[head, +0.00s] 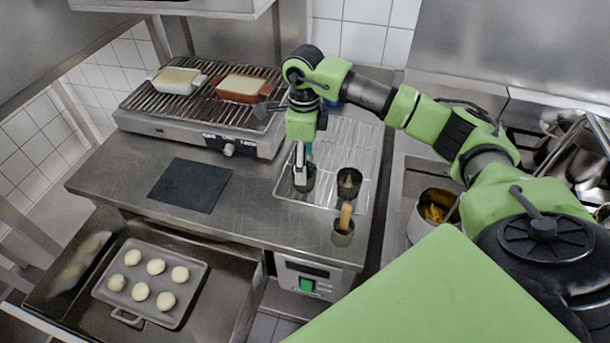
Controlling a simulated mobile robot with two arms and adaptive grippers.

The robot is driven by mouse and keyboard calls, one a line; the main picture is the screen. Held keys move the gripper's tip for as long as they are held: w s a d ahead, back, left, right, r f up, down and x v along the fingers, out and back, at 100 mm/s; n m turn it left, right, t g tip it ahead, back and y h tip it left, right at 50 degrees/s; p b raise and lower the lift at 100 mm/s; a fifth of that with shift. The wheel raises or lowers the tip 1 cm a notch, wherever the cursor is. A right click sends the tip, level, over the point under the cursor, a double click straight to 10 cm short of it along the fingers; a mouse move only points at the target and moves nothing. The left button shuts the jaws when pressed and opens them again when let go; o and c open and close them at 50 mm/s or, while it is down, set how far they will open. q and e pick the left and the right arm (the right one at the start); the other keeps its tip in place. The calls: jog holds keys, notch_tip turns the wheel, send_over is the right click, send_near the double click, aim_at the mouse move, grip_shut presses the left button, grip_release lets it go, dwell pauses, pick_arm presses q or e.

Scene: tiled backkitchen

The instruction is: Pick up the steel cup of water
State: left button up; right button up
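A steel cup (309,183) stands on the wire drain rack, partly hidden behind my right gripper (301,178). That gripper points down at the cup, with its fingers at the cup's rim. I cannot tell whether they are closed on it. A second steel cup (349,185) stands just to the right with a dark inside. A third steel cup (342,238), nearer the front, holds a thing with a wooden handle (345,215). Water is not clearly visible in any of them. My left gripper is not in view.
A grill (190,128) with a white dish (178,81) and a red-brown dish (240,88) stands at the back left. A dark mat (190,185) lies on the counter. An open drawer holds a tray (190,305) of dough balls. A pot (420,225) stands right.

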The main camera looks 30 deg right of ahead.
jog(key=f, duration=0.1)
jog(key=f+p, duration=0.1)
jog(key=f, duration=0.1)
jog(key=shift+s+a+f+p, duration=0.15)
jog(key=shift+s+a+p, duration=0.15)
jog(key=shift+p, duration=0.1)
jog(key=shift+d+f, duration=0.1)
jog(key=shift+f, duration=0.35)
jog(key=c, duration=1.2)
jog(key=shift+r, duration=0.1)
jog(key=shift+c, duration=0.2)
